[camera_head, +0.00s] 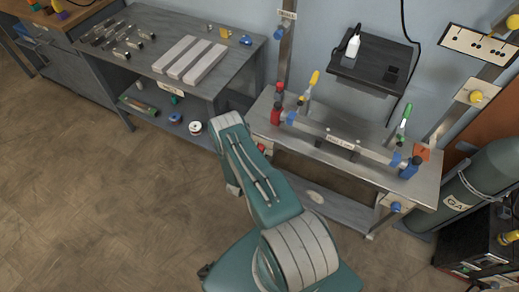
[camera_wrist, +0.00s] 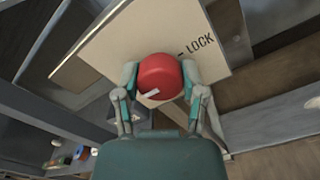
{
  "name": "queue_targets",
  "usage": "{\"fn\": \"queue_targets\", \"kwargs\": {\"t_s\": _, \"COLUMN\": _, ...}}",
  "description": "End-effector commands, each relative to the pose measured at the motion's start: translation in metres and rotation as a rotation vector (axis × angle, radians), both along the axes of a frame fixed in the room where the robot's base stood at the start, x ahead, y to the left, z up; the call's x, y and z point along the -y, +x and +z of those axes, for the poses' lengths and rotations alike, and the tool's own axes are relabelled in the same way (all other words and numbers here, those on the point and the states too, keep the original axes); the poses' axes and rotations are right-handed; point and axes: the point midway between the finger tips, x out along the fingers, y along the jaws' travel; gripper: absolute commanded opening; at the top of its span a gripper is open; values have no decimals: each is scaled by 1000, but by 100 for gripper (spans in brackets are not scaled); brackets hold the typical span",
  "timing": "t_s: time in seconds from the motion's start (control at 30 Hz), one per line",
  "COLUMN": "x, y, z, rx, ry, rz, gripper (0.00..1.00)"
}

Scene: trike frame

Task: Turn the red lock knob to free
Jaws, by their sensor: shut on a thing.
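The red lock knob (camera_wrist: 158,77) is round with a pale mark near its lower edge in the wrist view. It sits on a cream plate (camera_wrist: 125,38) that reads "LOCK" to the right of the knob. My gripper (camera_wrist: 160,76) has one finger on each side of the knob, shut on it. In the head view, a small red part, apparently the knob (camera_head: 261,147), shows at the front left of the steel bench (camera_head: 290,137), beside my teal arm. My fingers are hidden behind the arm there.
On the bench stand a long fixture (camera_head: 340,141), red and blue clamps, and yellow and green handled tools. A grey cart (camera_head: 195,90) with pale bars stands left. A gas cylinder (camera_head: 485,185) stands right. The floor at left is clear.

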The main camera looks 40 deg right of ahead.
Motion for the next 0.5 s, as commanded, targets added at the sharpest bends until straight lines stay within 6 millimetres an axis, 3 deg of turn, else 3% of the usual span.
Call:
{"fn": "queue_targets", "kwargs": {"t_s": 0.03, "x": -1, "y": -1, "z": -1, "rx": -5, "ry": 2, "rz": 1, "gripper": 6}}
{"fn": "queue_targets", "kwargs": {"t_s": 0.07, "x": -1, "y": -1, "z": -1, "rx": -5, "ry": 2, "rz": 1, "gripper": 58}}
{"fn": "queue_targets", "kwargs": {"t_s": 0.13, "x": -1, "y": -1, "z": -1, "rx": -4, "ry": 2, "rz": 1, "gripper": 87}}
{"fn": "queue_targets", "kwargs": {"t_s": 0.5, "x": 0, "y": -1, "z": 0, "rx": -1, "ry": 0, "rz": -1, "gripper": 87}}
